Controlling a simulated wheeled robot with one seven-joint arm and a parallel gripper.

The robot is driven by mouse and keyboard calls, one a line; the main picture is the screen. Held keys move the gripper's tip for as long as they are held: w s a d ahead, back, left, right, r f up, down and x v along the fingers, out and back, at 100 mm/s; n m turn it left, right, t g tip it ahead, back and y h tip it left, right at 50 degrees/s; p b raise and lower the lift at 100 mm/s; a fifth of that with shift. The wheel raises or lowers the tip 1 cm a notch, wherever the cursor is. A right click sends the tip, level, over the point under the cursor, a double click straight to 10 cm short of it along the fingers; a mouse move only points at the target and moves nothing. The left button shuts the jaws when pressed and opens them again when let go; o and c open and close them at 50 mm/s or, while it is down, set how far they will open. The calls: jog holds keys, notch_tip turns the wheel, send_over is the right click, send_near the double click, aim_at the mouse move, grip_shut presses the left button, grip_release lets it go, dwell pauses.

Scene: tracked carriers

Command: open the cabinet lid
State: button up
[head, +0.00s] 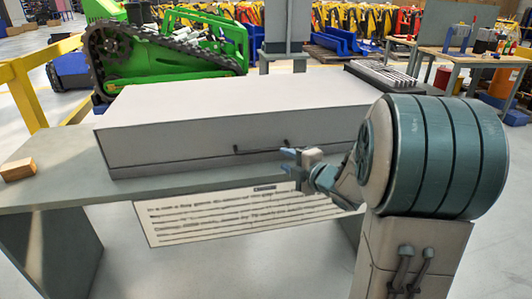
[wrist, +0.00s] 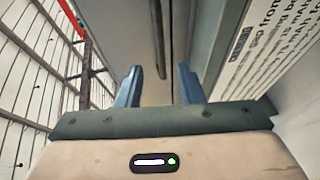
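The cabinet is a long, low, pale grey box (head: 180,146) lying on the table. Its flat lid (head: 240,100) is down, with a thin seam along the front. A dark bar handle (head: 262,148) sits on the front face, near the seam. My gripper (head: 290,161) is in front of the handle's right end, with its blue fingertips apart and nothing seen between them. In the wrist view my gripper (wrist: 158,88) is open, facing the cabinet front. A dark bar that looks like the handle (wrist: 156,22) shows beyond the fingers. Whether they touch it cannot be told.
The grey table (head: 60,187) carries a wooden block (head: 18,169) at its left end. A text sign (head: 235,213) hangs below the table's front edge. A green tracked machine (head: 170,55) and a yellow rail (head: 25,95) stand behind. The air above the lid is clear.

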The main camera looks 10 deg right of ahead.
aim_at(268, 151)
jog(key=x, duration=1)
jog(key=shift+w+a+f, duration=0.15)
jog(key=shift+w, duration=0.1)
grip_shut()
